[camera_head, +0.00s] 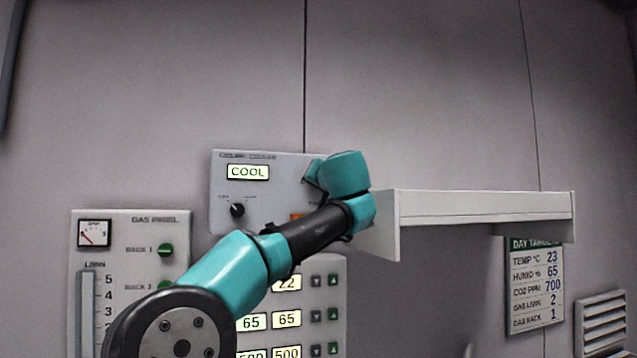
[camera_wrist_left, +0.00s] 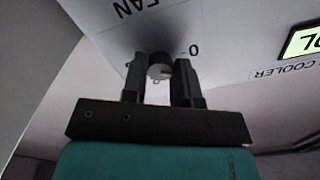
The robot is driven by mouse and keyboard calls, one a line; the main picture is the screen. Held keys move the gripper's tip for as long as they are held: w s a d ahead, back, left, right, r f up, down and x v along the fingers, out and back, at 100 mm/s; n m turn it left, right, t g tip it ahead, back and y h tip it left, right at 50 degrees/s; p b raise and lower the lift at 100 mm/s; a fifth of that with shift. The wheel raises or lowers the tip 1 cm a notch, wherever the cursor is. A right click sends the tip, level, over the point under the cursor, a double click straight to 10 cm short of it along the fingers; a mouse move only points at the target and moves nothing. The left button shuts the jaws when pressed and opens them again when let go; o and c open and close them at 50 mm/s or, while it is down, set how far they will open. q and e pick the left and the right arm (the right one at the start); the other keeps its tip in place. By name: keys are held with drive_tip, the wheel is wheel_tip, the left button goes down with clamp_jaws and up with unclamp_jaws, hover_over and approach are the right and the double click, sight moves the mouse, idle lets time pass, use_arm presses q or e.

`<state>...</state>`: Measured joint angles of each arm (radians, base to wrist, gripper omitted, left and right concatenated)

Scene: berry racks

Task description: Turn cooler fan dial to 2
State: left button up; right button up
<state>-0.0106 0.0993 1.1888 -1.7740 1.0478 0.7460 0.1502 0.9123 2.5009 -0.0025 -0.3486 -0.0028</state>
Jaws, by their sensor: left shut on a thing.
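The cooler panel (camera_head: 222,158) is on the back wall with a lit display (camera_head: 248,172) reading COOL. A small dark dial (camera_head: 237,210) sits below the display. The fan dial is hidden behind my left arm in the head view. In the left wrist view the fan dial (camera_wrist_left: 159,72) is a small round grey knob near an upside-down FAN label (camera_wrist_left: 135,9) and a 0 mark (camera_wrist_left: 194,50). My left gripper (camera_wrist_left: 160,62) has one finger on each side of the knob and is shut on it. I cannot read the dial's setting. My right gripper is not in view.
A white shelf (camera_head: 480,207) juts from the wall just right of my left wrist. A gas panel (camera_head: 125,225) is at left. A panel of lit readouts (camera_head: 287,319) is partly behind my arm. A targets chart (camera_head: 535,285) hangs below the shelf.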

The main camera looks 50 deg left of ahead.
use_arm(q)
drive_tip(key=shift+m, duration=9.1)
drive_tip(key=o, duration=0.9)
drive_tip(key=shift+o, duration=0.2)
drive_tip(key=shift+d, duration=0.1)
drive_tip(key=v, duration=1.7)
drive_tip(key=shift+s, duration=0.15)
drive_tip(key=shift+d, duration=0.15)
